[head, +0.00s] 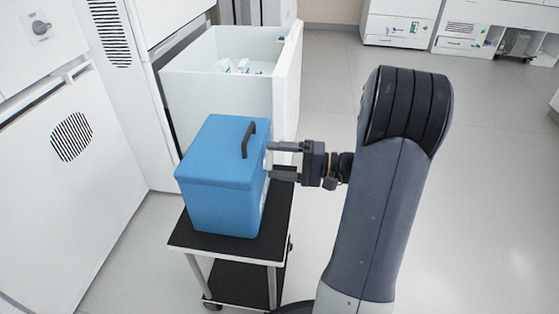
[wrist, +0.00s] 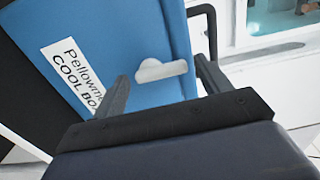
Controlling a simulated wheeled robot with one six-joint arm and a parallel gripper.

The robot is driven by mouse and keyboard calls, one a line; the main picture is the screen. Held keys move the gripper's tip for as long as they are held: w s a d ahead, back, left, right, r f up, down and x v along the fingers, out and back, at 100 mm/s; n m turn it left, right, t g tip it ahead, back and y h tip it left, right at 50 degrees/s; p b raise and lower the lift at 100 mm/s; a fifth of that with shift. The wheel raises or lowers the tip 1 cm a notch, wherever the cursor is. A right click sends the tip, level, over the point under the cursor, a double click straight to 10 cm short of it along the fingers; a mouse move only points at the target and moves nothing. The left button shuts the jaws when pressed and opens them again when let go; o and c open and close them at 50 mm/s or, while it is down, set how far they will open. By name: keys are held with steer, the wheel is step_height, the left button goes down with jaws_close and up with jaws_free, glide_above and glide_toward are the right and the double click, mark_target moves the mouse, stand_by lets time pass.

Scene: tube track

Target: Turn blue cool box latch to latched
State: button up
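The blue cool box (head: 222,178) stands closed on a small black-topped trolley, with a dark handle (head: 248,139) on its lid. Its latch, a light grey lever (wrist: 160,70), shows in the wrist view on the labelled blue side. The lever lies roughly crosswise in that view, slightly tilted. My gripper (head: 270,162) is at the right side of the box in the head view. Its two fingers are spread apart, and the wrist view also shows the gripper (wrist: 160,85) open, with the lever between the fingers. I cannot tell whether a finger touches the lever.
The trolley (head: 267,246) has a lower black shelf. An open white drawer (head: 215,85) with small items in it stands behind the box. White cabinets line the left side and the back. The floor (head: 480,180) to the right is clear.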

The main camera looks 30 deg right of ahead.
steer(key=shift+o, duration=0.5)
steer(key=shift+d, duration=0.1)
steer(key=p+v, duration=0.2)
steer(key=v, duration=0.8)
steer(key=shift+s+d, duration=0.25)
steer(key=shift+s, duration=0.05)
steer(key=b+x, duration=0.1)
steer(key=x, duration=1)
steer(key=shift+b, duration=0.4)
